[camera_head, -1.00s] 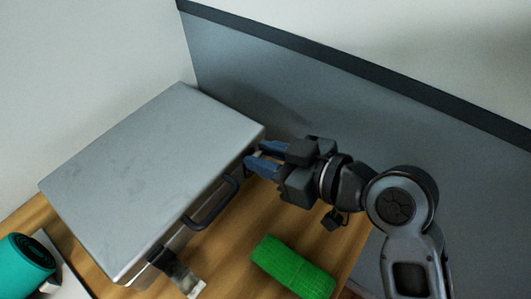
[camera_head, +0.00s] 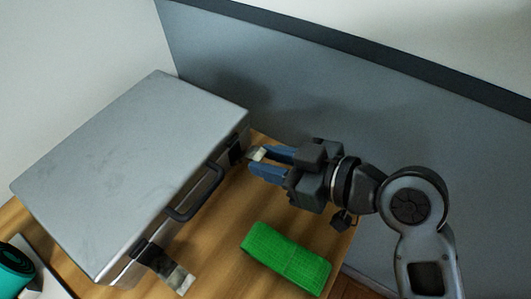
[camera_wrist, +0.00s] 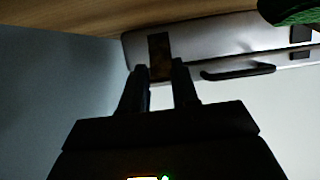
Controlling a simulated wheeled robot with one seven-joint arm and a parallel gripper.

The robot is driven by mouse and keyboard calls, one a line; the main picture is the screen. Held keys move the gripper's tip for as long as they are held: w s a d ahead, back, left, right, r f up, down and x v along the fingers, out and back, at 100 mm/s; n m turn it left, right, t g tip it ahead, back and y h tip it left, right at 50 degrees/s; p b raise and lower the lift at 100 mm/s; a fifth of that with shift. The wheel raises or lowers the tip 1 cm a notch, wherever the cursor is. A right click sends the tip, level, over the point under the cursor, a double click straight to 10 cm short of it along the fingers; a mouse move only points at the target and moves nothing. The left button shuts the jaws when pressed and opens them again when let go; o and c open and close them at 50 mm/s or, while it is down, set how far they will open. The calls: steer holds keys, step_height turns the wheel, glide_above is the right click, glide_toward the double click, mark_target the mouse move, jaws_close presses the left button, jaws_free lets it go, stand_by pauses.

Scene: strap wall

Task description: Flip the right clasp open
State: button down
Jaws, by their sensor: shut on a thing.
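A closed silver case (camera_head: 130,165) with a black handle (camera_head: 197,193) lies on the wooden table. Its right clasp (camera_head: 258,154) is a pale metal plate that stands out from the case front, beside a black mount. My gripper (camera_head: 258,161) is in front of it, with its blue fingers around the plate, shut on it. The left clasp (camera_head: 165,267) also sticks outward from the front. In the wrist view the right clasp (camera_wrist: 159,54) shows as a dark strip between my fingertips (camera_wrist: 159,68); its exact tilt is hard to tell.
A green folded bundle (camera_head: 287,257) lies on the table in front of the case, below my gripper. A teal cylinder (camera_head: 14,270) is at the lower left. A grey wall panel (camera_head: 330,130) stands close behind my arm.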

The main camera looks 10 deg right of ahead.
steer(key=shift+s+d+f, duration=0.15)
steer(key=shift+d+f, duration=0.05)
steer(key=shift+f, duration=0.5)
steer(key=c, duration=1.2)
jaws_free()
steer(key=shift+c, duration=0.2)
steer(key=o, duration=0.4)
steer(key=shift+r, duration=0.3)
steer(key=v, duration=0.7)
steer(key=shift+s+d+r+b, duration=0.15)
steer(key=shift+d+b, duration=0.1)
steer(key=shift+b, duration=0.1)
